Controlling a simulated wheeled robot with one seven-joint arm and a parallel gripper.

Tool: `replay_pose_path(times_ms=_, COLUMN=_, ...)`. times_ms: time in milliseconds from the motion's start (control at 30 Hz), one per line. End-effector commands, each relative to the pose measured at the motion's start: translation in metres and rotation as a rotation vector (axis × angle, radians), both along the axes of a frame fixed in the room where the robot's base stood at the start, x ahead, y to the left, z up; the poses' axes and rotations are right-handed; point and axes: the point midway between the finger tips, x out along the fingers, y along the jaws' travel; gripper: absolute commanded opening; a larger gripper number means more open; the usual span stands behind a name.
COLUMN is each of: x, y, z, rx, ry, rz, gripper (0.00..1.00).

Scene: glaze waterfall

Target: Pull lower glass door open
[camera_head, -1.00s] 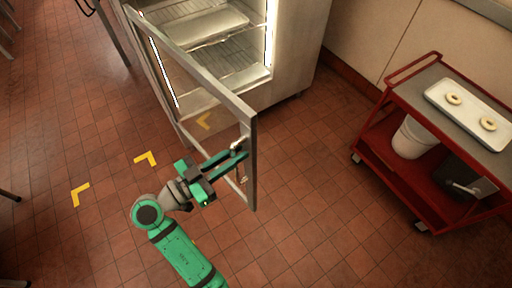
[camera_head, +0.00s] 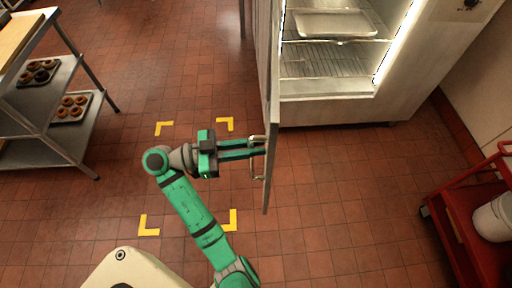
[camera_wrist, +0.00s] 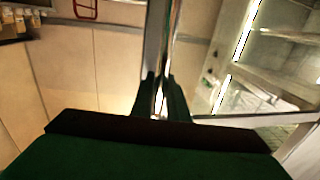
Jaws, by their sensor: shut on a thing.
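The lower glass door (camera_head: 270,110) of the cabinet stands swung out, seen nearly edge-on in the head view. Its metal handle (camera_head: 257,158) is on the door's near end. My gripper (camera_head: 262,149) is shut on the handle, reaching it from the left. In the wrist view my gripper (camera_wrist: 160,105) has its two fingers close together on either side of the bright handle bar (camera_wrist: 159,60). The open cabinet (camera_head: 325,108) shows lit wire shelves and a metal tray (camera_head: 335,24) inside.
A red cart (camera_head: 470,220) with a white bucket (camera_head: 495,218) stands at the right. A metal rack (camera_head: 50,145) with trays of doughnuts stands at the left. Yellow corner marks (camera_head: 148,226) lie on the tiled floor, which is clear around my arm.

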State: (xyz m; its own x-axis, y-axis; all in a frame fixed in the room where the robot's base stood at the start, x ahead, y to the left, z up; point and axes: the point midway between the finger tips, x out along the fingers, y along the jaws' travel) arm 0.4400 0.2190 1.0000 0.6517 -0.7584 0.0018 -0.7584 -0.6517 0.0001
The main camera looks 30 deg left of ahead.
Motion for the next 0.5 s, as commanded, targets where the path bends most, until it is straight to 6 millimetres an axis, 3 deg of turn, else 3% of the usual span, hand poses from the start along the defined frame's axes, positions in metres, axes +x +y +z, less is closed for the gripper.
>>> replay_pose_path(times_ms=167, x=-0.0019, y=-0.0035, z=-0.0024, rx=0.003, ry=0.005, rz=-0.011, gripper=0.0)
replay_pose_path(times_ms=200, x=-0.0018, y=-0.0038, z=-0.0025, rx=0.003, ry=0.005, rz=-0.012, gripper=0.16)
replay_pose_path(times_ms=233, x=-0.0016, y=-0.0039, z=-0.0025, rx=0.003, ry=0.005, rz=-0.012, gripper=0.22)
replay_pose_path(times_ms=500, x=-0.0008, y=-0.0026, z=-0.0015, rx=0.002, ry=0.003, rz=-0.008, gripper=0.22)
